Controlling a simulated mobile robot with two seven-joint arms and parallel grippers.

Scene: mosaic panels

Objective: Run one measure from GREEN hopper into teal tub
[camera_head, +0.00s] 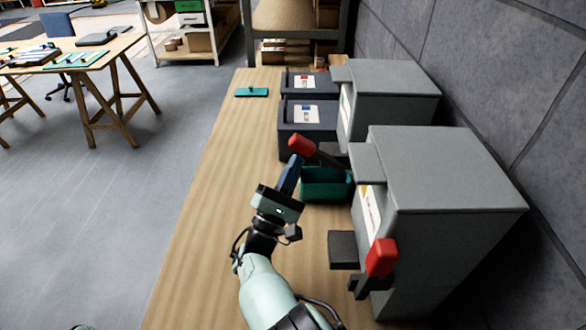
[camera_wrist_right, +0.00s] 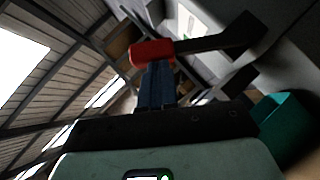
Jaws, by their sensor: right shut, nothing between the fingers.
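The far grey hopper (camera_head: 400,80) has a green mark on its partly hidden label (camera_head: 346,103). Its lever's red handle (camera_head: 302,146) sticks out to the left. My right gripper (camera_head: 292,168) is shut and empty, its fingertips right at the handle; they overlap it in the picture, and I cannot tell if they touch. The right wrist view shows the closed fingers (camera_wrist_right: 156,85) just below the red handle (camera_wrist_right: 152,52). The teal tub (camera_head: 325,197) stands on the bench right of my gripper; it shows partly in the right wrist view (camera_wrist_right: 285,125). My left gripper is out of view.
A nearer grey hopper (camera_head: 450,180) with an orange-marked label has its own red lever handle (camera_head: 381,258). Two dark bins (camera_head: 305,142) with labelled tops stand behind the tub. A small teal item (camera_head: 251,92) lies on the bench (camera_head: 215,190), whose left part is clear. A wall closes the right side.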

